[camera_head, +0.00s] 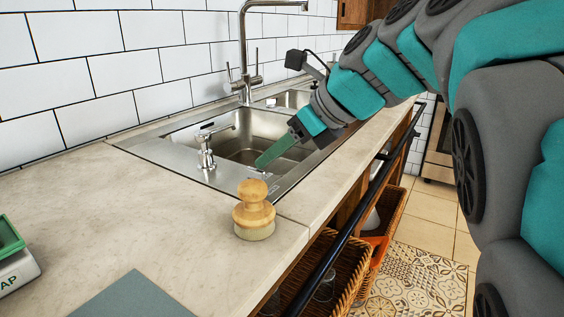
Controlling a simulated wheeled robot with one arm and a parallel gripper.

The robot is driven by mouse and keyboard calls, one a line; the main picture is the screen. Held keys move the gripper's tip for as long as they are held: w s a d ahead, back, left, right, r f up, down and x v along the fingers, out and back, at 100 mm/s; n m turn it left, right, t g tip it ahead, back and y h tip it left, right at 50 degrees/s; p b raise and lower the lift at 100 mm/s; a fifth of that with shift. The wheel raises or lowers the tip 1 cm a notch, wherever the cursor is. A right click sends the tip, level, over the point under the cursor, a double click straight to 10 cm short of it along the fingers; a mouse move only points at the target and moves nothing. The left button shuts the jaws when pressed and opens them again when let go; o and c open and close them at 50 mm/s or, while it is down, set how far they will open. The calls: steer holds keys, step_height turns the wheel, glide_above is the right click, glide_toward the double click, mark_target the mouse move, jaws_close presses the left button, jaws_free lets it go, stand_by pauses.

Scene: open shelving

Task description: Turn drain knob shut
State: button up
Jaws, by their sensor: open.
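The steel sink (250,127) is set into the pale countertop. A small, dark and silvery fitting (262,175) sits on its near rim; it may be the drain knob, but it is too small to tell which way it is turned. My gripper (265,160) reaches in from the right over the near part of the basin, its green finger pointing down-left just above that fitting. The fingers overlap in this view, so the gap between them is hard to see. I cannot tell whether they touch the fitting.
A soap dispenser (206,149) stands on the sink's left rim, and a tall faucet (245,55) behind. A wooden-handled brush (254,212) stands on the countertop (120,215) in front of the sink. A dark rail (345,235) runs along the front edge, above wicker baskets (350,268).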

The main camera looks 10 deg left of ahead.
mark_target(255, 169)
steer(key=x, duration=0.5)
steer(key=shift+f, duration=0.1)
jaws_close()
stand_by(0.5)
